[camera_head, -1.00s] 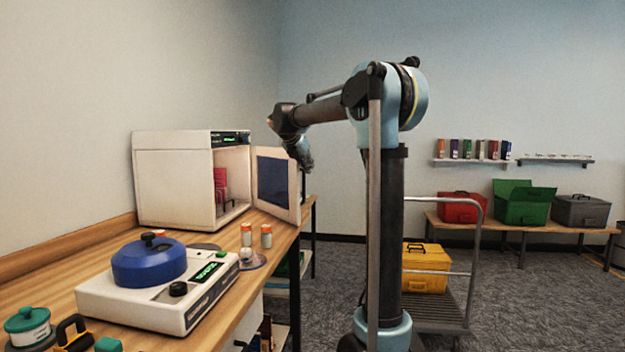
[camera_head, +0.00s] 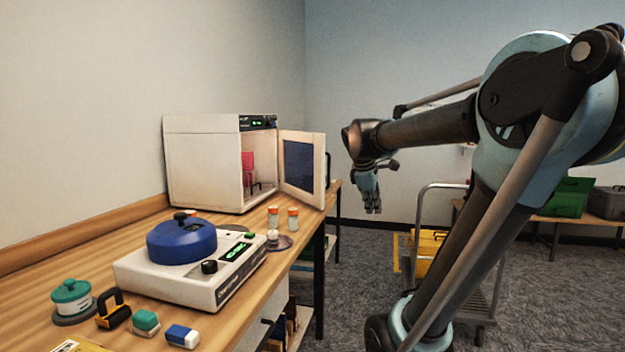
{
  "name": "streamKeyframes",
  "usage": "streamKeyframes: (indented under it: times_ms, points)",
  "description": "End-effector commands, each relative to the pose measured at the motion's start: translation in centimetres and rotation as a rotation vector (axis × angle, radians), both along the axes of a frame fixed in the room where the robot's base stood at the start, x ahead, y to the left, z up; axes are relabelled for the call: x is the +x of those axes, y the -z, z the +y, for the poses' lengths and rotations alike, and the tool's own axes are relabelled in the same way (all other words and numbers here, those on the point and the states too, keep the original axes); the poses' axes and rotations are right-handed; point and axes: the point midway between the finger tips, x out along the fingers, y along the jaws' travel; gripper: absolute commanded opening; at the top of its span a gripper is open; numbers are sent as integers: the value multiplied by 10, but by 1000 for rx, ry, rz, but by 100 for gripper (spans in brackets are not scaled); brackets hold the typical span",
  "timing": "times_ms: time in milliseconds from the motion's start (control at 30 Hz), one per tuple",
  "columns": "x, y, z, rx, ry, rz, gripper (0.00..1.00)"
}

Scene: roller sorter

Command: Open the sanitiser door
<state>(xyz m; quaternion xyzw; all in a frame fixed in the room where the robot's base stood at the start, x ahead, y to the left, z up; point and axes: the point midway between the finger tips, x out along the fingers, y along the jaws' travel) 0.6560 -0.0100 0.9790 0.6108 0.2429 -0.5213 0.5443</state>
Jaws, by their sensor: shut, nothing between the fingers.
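The sanitiser (camera_head: 203,165) is a white box cabinet on the far part of the wooden bench, with a green-lit display at its top front. Its door (camera_head: 302,168), white with a dark window, stands wide open, swung out to the right. Inside the opening a red item is partly visible. My gripper (camera_head: 373,208) is shut and empty, pointing down in the air to the right of the door, apart from it.
A trolley (camera_head: 475,285) stands right, partly behind my arm. Carpet is clear beside the bench.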

Motion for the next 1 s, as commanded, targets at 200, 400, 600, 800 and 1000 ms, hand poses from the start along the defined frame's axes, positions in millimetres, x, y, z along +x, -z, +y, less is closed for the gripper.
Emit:
streamKeyframes:
  times_ms: [200,400,600,800,1000]
  points:
    - [-68,54,-5,168,291,-23,0]
    - [-102,83,-5,254,457,-29,0]
    - [-128,107,-2,317,588,-26,0]
    - [-150,126,3,360,706,-12,0]
    - [-143,114,8,325,688,17,0]
